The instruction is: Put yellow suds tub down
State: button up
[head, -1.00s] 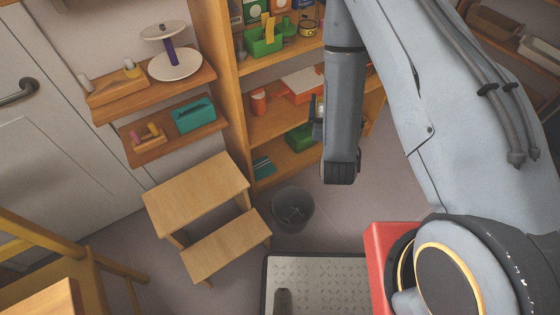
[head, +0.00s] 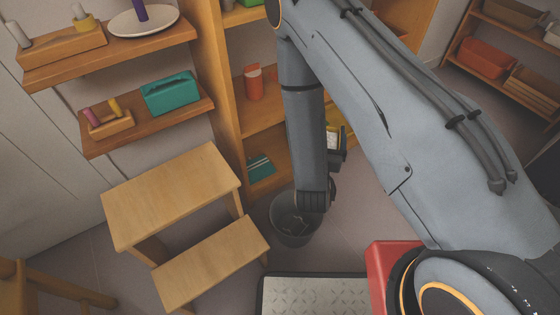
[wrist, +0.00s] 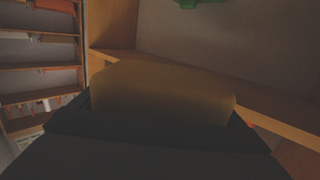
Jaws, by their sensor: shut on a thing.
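The yellow suds tub (wrist: 160,95) fills the middle of the wrist view, dim and close, between the dark parts of my gripper (wrist: 158,140). My gripper is shut on it. In the head view my gripper (head: 337,160) is mostly hidden behind my own arm, in front of the wooden shelf unit. A small yellow and white patch of the tub (head: 332,138) shows beside my arm there. The wrist view shows a wooden shelf edge just behind the tub. I cannot tell whether the tub touches a shelf.
The shelf unit (head: 262,118) holds a red-orange canister (head: 253,84) and a teal item (head: 261,167). A grey bin (head: 290,232) stands on the floor below my arm. A wooden step stool (head: 172,193) is to its left. Wall shelves (head: 150,118) hang at upper left.

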notch_tip(320, 180, down, 8)
jog(key=w+a+f+b, duration=0.1)
jog(key=b, duration=0.6)
jog(key=w+a+b, duration=0.7)
jog(key=w+a, duration=0.4)
jog(key=w, duration=0.5)
notch_tip(320, 180, down, 7)
jog(key=b, duration=0.5)
jog(key=shift+w+a+r+h, duration=0.2)
jog(key=shift+w+a+h, duration=0.1)
jog(key=shift+w, duration=0.05)
jog(key=o, duration=1.1)
jog(key=shift+f, duration=0.15)
jog(key=p+v, duration=0.4)
jog(key=v, duration=0.3)
jog(key=shift+s, duration=0.3)
